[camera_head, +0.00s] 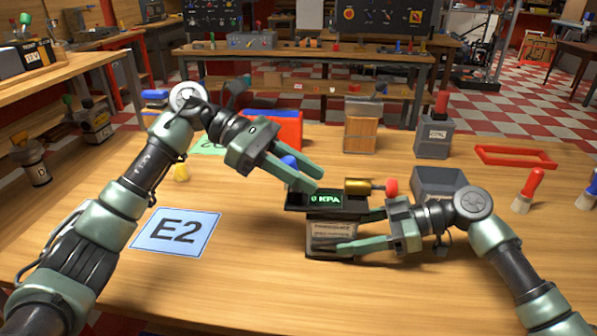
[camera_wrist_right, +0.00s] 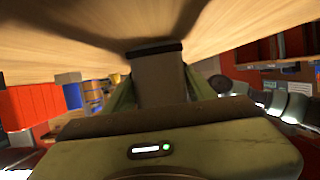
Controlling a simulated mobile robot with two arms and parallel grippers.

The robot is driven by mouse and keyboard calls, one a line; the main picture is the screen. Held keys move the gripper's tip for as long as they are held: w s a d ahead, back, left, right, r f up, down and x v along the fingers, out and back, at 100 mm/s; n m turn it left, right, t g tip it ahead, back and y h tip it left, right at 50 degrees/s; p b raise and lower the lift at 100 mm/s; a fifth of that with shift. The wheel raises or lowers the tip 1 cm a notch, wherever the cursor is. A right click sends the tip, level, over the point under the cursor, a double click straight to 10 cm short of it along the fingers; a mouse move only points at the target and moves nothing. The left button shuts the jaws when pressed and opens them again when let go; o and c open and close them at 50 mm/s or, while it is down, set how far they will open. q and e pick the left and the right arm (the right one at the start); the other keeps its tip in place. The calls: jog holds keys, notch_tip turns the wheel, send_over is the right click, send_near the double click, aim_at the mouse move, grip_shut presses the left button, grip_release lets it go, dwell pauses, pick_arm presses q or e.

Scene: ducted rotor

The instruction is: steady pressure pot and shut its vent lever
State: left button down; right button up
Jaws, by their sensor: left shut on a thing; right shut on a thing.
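The pressure pot (camera_head: 332,232) is a dark box with a lit green display reading 0 KPA, upright on the wooden table. A brass cylinder with a red knob (camera_head: 390,188) sits at its top right. My right gripper (camera_head: 345,230) is shut on the pot's body, one finger on each side; the right wrist view shows the grey body (camera_wrist_right: 160,82) between green fingers. My left gripper (camera_head: 315,182) is above the pot's left side, shut on the vent lever, whose blue knob (camera_head: 289,162) shows by the fingers. The rest of the lever is hidden.
A blue card marked E2 (camera_head: 178,232) lies at the left. Behind the pot are a red and blue bin (camera_head: 273,128) and a wooden box (camera_head: 361,125). The front table is clear.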

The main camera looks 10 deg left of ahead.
pick_arm(q)
jog(key=shift+d+f+n+y, duration=0.2)
jog(key=shift+d+y, duration=0.1)
jog(key=shift+y, duration=0.5)
jog(key=shift+d+f+n+y, duration=0.15)
jog(key=shift+d+y, duration=0.15)
jog(key=shift+y, duration=0.5)
jog(key=c, duration=1.1)
grip_release()
jog(key=shift+c, duration=0.2)
jog(key=v, duration=1.2)
jog(key=shift+d+r, duration=0.1)
jog(key=shift+d, duration=0.05)
